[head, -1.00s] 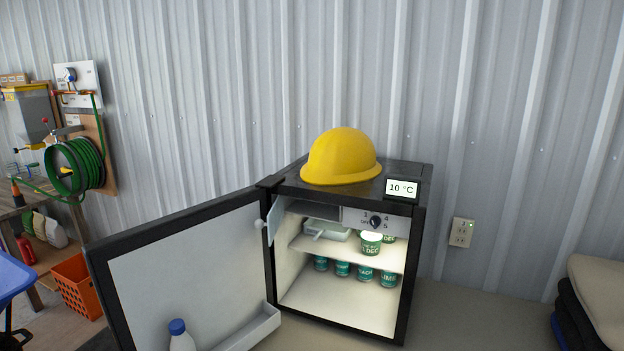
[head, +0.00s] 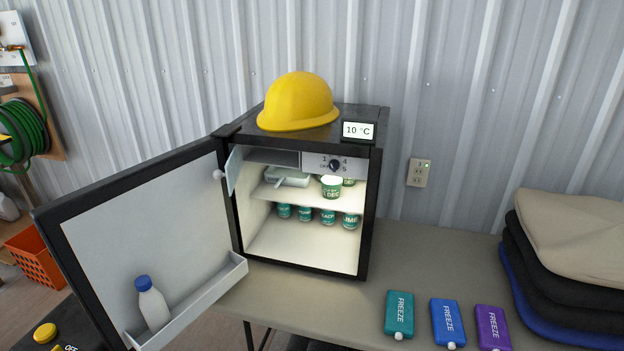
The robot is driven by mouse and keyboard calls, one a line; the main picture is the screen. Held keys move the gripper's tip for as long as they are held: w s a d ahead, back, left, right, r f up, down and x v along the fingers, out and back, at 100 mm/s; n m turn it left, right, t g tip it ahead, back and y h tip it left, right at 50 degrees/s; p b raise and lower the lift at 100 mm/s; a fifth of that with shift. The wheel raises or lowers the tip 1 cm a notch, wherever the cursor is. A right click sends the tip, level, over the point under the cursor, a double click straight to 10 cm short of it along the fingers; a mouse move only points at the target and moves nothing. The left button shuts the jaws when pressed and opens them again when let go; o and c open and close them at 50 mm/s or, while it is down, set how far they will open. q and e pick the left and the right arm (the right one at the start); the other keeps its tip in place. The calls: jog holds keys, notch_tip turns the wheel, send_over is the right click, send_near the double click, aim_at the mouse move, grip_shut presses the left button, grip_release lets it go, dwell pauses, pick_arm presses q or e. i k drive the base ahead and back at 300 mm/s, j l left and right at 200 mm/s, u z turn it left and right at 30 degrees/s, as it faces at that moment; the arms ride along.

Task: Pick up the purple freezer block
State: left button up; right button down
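The purple freezer block (head: 492,328) lies flat on the table at the lower right, with its white cap toward the front. It is the rightmost of three blocks in a row. A blue freezer block (head: 447,322) lies just left of it, and a teal freezer block (head: 399,314) lies left of the blue one. The blocks look slightly apart from each other. Neither of my grippers shows in the head view.
An open mini fridge (head: 372,200) with cups inside and a yellow hard hat (head: 299,101) on top stands left of the blocks. Its door (head: 140,210) swings out left, holding a bottle (head: 152,305). Folded cloths (head: 575,240) are stacked at the right. The table (head: 300,285) is clear before the fridge.

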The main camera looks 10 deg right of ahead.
aim_at(493, 329)
jog(key=z, duration=1.55)
